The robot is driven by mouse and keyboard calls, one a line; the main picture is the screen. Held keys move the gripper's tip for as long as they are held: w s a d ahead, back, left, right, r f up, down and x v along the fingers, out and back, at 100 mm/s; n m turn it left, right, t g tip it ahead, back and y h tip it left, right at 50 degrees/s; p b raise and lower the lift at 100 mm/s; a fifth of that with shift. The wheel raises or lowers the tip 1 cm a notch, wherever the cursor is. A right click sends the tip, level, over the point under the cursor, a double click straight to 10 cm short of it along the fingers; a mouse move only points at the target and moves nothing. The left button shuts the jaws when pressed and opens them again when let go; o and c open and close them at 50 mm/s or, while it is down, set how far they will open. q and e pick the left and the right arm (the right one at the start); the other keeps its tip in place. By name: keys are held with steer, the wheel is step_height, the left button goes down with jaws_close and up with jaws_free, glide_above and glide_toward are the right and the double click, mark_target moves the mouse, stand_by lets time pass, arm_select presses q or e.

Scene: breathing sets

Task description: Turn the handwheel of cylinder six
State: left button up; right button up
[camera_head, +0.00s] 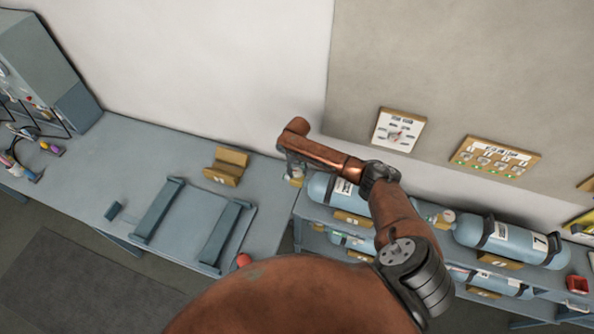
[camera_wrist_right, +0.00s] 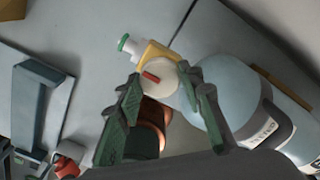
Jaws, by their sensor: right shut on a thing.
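A blue gas cylinder (camera_head: 322,187) lies on the upper shelf of the rack, left of the cylinder marked 7; my arm covers part of it and its number is not readable. In the right wrist view the blue cylinder (camera_wrist_right: 215,115) shows at the right. Its yellow valve (camera_wrist_right: 158,52) carries a white round gauge with a red mark (camera_wrist_right: 155,77) and a green-tipped outlet (camera_wrist_right: 125,43). My right gripper (camera_head: 291,169) is at this valve end, with its fingers (camera_wrist_right: 168,95) on either side. It is shut on the handwheel, which is mostly hidden. My left gripper is not in view.
The cylinder marked 7 (camera_head: 508,242) lies farther right, with more cylinders below. A grey bench (camera_head: 140,170) at the left holds a cradle frame (camera_head: 222,235), a yellow block (camera_head: 227,166) and a red knob (camera_head: 243,260). Wall panels (camera_head: 398,130) hang above the rack.

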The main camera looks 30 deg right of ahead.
steer(key=shift+c, duration=1.4)
steer(key=shift+m, duration=0.3)
